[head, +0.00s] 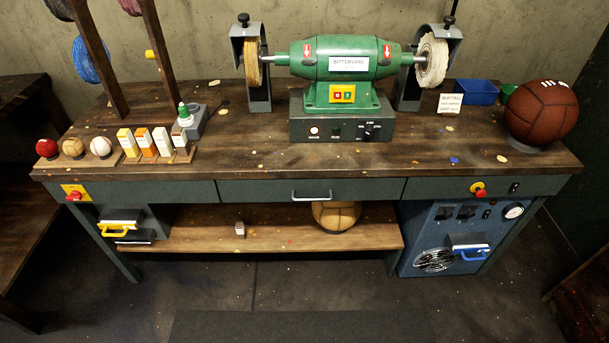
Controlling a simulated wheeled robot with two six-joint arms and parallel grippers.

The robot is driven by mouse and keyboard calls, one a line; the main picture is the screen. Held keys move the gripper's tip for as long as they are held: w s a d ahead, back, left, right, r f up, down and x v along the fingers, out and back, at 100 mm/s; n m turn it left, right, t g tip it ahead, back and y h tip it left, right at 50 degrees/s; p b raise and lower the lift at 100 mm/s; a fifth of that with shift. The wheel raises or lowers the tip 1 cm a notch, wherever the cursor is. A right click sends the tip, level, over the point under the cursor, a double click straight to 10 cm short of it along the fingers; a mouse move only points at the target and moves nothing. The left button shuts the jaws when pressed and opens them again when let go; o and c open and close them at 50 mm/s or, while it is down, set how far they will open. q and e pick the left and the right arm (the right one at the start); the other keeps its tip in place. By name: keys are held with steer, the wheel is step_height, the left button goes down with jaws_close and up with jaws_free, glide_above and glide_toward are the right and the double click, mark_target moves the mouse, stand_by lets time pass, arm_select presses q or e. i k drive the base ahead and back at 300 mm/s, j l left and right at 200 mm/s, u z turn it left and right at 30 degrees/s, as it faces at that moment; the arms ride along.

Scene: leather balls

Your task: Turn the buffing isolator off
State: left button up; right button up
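A red rotary handle on a yellow plate (75,193) is on the bench's front at the far left. It looks like an isolator switch; its position marks are too small to read. A red knob on a yellow base (479,189) sits on the right drawer front. No readable label tells which one is the buffing isolator. The green buffing machine (345,65) stands at the back middle of the bench, with a wheel at each end. Neither gripper is in view.
The wooden bench (250,165) carries small balls (73,148) and coloured bars (145,142) at left, and a brown ball (541,110) at right. A yellow handle (116,230) is below the left switch. A blue unit (440,240) stands below right. The floor in front is clear.

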mark_target(75, 195)
steer(key=u, duration=1.45)
steer(key=l+z, duration=0.2)
steer(key=z, duration=1.3)
steer(key=u, duration=1.55)
steer(key=i+j, duration=0.4)
steer(key=j, duration=0.15)
steer(key=i+j+u, duration=0.1)
steer(key=i+j, duration=0.25)
steer(key=j, duration=0.25)
steer(key=i+j, duration=0.4)
steer(key=j+u, duration=0.05)
steer(key=j, duration=0.1)
